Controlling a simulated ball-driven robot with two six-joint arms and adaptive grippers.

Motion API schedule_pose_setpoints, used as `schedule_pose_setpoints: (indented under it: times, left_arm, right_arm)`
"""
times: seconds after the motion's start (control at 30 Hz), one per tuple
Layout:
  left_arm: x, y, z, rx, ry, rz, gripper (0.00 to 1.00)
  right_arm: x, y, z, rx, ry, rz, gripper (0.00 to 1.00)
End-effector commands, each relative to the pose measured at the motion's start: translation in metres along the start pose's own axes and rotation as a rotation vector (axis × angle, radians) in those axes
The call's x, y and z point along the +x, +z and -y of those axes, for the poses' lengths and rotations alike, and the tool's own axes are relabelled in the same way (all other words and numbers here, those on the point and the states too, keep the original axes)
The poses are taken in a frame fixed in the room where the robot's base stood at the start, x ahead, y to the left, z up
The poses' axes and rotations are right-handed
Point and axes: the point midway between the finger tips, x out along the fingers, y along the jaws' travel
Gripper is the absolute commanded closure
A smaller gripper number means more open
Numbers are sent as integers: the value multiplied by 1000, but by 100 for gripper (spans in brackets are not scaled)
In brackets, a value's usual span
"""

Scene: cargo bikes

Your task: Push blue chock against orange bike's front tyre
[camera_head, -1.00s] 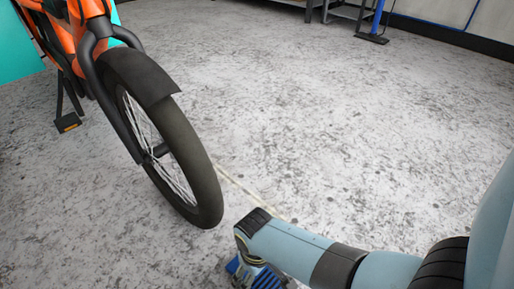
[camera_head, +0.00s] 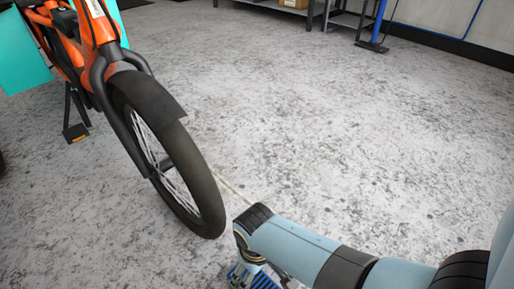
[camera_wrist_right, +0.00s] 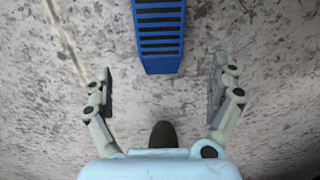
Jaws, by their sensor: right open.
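The orange bike (camera_head: 88,38) stands at the left in the head view, and its black front tyre (camera_head: 205,203) rests on the floor. The blue chock (camera_head: 262,282) shows at the bottom edge, to the right of the tyre and apart from it, partly hidden by my right wrist. In the right wrist view the slatted blue chock (camera_wrist_right: 160,42) is at the top centre, cut by the frame edge. My right gripper (camera_wrist_right: 162,82) is open, with its fingers spread wide and the chock's near end between and beyond their tips. My left gripper is out of view.
The grey mottled floor (camera_head: 330,130) is clear to the right of the bike. A metal bench (camera_head: 340,20) and a blue stand (camera_head: 375,35) are at the far back. A pale floor line (camera_head: 232,188) runs near the tyre. A dark rounded shape (camera_wrist_right: 162,134) shows by my gripper base.

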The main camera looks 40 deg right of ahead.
Motion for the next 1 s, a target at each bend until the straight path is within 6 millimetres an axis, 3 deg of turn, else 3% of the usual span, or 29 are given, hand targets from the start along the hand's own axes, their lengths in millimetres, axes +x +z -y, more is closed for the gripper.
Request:
schedule_pose_setpoints:
  times: [0.1, 0.37, 0.5, 0.57, 0.7, 0.9, 1.0]
  left_arm:
    - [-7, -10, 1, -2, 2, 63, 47]
    - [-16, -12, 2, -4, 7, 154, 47]
    - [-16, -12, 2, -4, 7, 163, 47]
    - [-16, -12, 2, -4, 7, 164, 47]
    - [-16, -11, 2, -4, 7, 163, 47]
    - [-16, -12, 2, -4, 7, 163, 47]
    - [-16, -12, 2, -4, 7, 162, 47]
  right_arm:
    - [-13, -2, 0, 0, 0, -4, 9]
    - [-23, 2, -1, 1, 2, -5, 9]
    - [-39, 20, -20, 18, 23, -82, 9]
    - [-58, 32, -32, 26, 37, -149, 9]
    - [-124, 56, -52, 26, 59, -329, 9]
    - [-217, 70, -54, 1, 48, -521, 9]
    - [-240, 71, -52, -4, 40, -564, 9]
